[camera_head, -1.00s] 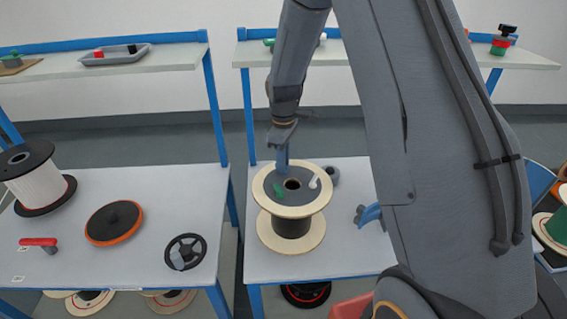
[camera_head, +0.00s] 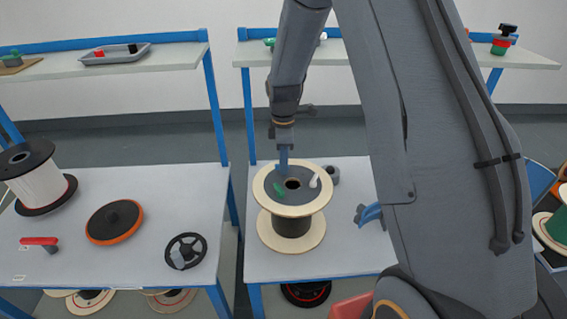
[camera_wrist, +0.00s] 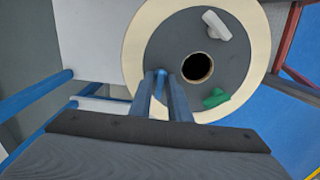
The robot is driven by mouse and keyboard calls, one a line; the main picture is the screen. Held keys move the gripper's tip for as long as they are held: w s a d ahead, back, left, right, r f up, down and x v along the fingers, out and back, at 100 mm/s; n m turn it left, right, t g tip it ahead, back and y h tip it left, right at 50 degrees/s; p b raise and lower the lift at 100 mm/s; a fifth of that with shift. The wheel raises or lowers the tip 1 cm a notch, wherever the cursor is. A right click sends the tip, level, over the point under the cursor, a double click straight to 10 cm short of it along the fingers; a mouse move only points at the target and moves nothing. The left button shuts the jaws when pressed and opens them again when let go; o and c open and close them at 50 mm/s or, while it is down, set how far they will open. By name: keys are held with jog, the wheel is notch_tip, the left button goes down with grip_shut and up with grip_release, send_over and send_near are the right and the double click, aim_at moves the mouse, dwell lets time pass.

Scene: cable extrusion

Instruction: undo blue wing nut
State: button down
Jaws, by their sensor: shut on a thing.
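The cable spool (camera_head: 262,190) has cream flanges and a dark grey top disc, and stands upright on the right table. Three wing nuts sit around its dark centre hole: blue, green (camera_head: 278,188) and white (camera_head: 314,181). In the wrist view the blue wing nut (camera_wrist: 161,81) shows between my fingertips, left of the hole, partly hidden by them. The green nut (camera_wrist: 215,98) and white nut (camera_wrist: 216,25) are clear of my fingers. My gripper (camera_head: 282,167) points down at the back left of the disc, shut on the blue wing nut.
A small grey ring (camera_head: 333,175) lies just right of the spool. A blue clamp-like part (camera_head: 370,213) is at the table's right. The left table holds a white spool (camera_head: 38,188), an orange-rimmed disc (camera_head: 114,222), a red-handled part (camera_head: 40,241) and a black handwheel (camera_head: 186,251).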

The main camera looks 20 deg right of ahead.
jog(key=c, duration=1.7)
grip_release()
jog(key=shift+r, duration=0.1)
notch_tip(320, 180, up, 8)
jog(key=shift+f+b, duration=0.2)
jog(key=shift+b, duration=0.7)
jog(key=s+m, duration=0.5)
jog(key=s, duration=0.3)
jog(key=s+m, duration=0.5)
jog(key=s, duration=0.3)
jog(key=s+r+m+t, duration=0.1)
jog(key=s+m, duration=0.4)
jog(key=s, duration=0.3)
jog(key=shift+s+d+r+m, duration=0.1)
jog(key=shift+s+d+m, duration=0.05)
jog(key=shift+d+m, duration=0.25)
